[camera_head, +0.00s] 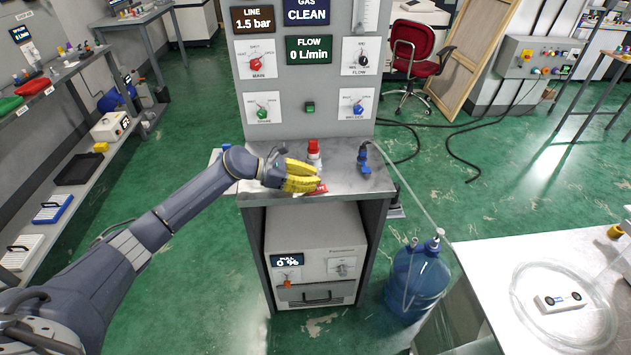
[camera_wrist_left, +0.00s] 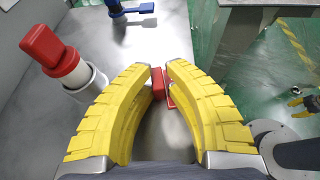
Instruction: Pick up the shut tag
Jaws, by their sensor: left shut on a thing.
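The shut tag is a small red piece with pale marks (camera_head: 321,189), low over the steel counter top beside the yellow fingertips. My left gripper (camera_head: 318,178) reaches in from the left, with its yellow fingers pointing right. In the left wrist view the fingertips (camera_wrist_left: 160,70) close on the red tag (camera_wrist_left: 157,84), and the fingers cover part of it. I cannot tell whether the tag still touches the counter.
A red-capped white fitting (camera_head: 314,152) stands just behind the gripper; it is at left in the left wrist view (camera_wrist_left: 62,58). A blue valve (camera_head: 364,160) with a hose stands farther right. The gauge panel (camera_head: 308,80) rises behind the counter. A blue bottle (camera_head: 416,283) stands at right.

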